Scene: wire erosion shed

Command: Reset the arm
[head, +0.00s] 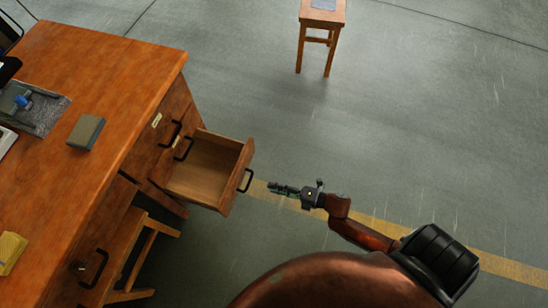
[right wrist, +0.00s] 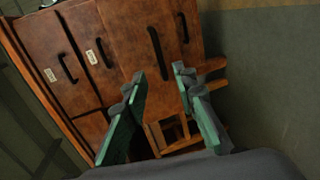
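My right gripper (head: 274,187) is held out over the floor in the head view, just right of the open drawer's front and apart from its handle. In the right wrist view its two green-sided fingers (right wrist: 160,80) are spread with empty space between them, so it is open and holds nothing. My right arm reaches in from the lower right. The wooden drawer (head: 206,168) is pulled out of the desk (head: 105,62), and it looks empty. My left gripper is in neither view.
A grey-green block (head: 86,132), a grey mat (head: 42,112) with a blue-topped item and a yellow pad (head: 11,252) lie on the desk. A wooden stool (head: 322,14) stands at the back. The floor (head: 430,110) to the right is clear.

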